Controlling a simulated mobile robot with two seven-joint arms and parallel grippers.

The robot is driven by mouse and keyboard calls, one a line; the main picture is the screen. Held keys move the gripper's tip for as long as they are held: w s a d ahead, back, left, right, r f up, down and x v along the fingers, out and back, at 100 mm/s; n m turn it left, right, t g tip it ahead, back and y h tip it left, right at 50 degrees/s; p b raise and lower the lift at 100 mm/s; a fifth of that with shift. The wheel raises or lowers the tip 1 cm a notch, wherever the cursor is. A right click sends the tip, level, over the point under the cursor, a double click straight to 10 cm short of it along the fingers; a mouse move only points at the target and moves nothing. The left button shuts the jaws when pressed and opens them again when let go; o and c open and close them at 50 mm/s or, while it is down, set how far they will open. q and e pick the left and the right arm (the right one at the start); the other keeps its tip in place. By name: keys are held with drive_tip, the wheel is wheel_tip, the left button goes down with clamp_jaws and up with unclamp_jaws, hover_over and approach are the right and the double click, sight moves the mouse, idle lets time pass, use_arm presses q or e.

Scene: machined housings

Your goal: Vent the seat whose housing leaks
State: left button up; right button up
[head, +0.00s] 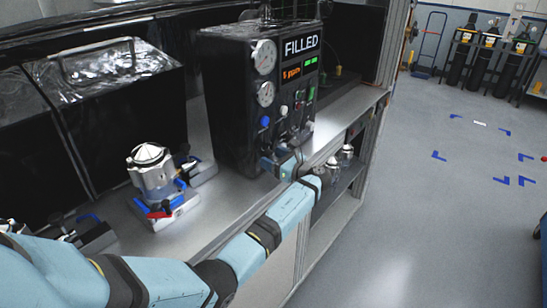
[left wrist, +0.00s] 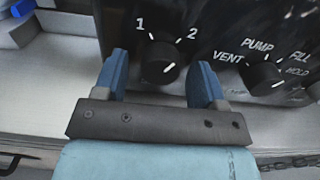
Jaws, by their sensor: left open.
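A black test box (head: 230,110) stands on the bench with a sign (head: 300,45) reading FILLED and a small orange readout too blurred to read. My left gripper (head: 283,162) is at the lower front of the box. In the left wrist view, its open fingers (left wrist: 162,78) straddle a black selector knob (left wrist: 160,58) marked 1 and 2; contact cannot be told. A second knob (left wrist: 264,72), marked VENT, PUMP, FILL and HOLD, is to the right. A metal housing (head: 152,170) stands upright on a blue-and-white seat (head: 172,217). My right gripper is out of view.
Another seat (head: 202,172) beside the housing looks empty. A further fixture (head: 85,238) lies at the left, partly hidden. Two metal housings (head: 345,155) stand on the lower shelf at the right. Gauges (head: 264,57) are on the box.

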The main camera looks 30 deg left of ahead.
use_arm(q)
drive_tip(key=c, duration=0.9)
drive_tip(key=shift+c, duration=0.2)
drive_tip(key=n+b, duration=0.1)
drive_tip(key=n, duration=0.2)
drive_tip(key=n+b, duration=0.2)
drive_tip(key=shift+f+n, duration=0.2)
drive_tip(key=shift+n, duration=0.2)
drive_tip(key=n+b, duration=0.2)
drive_tip(key=n, duration=0.1)
drive_tip(key=shift+b, duration=0.4)
drive_tip(key=shift+w+r+n+b, duration=0.15)
drive_tip(key=shift+n+b, duration=0.85)
drive_tip(key=shift+n, duration=0.5)
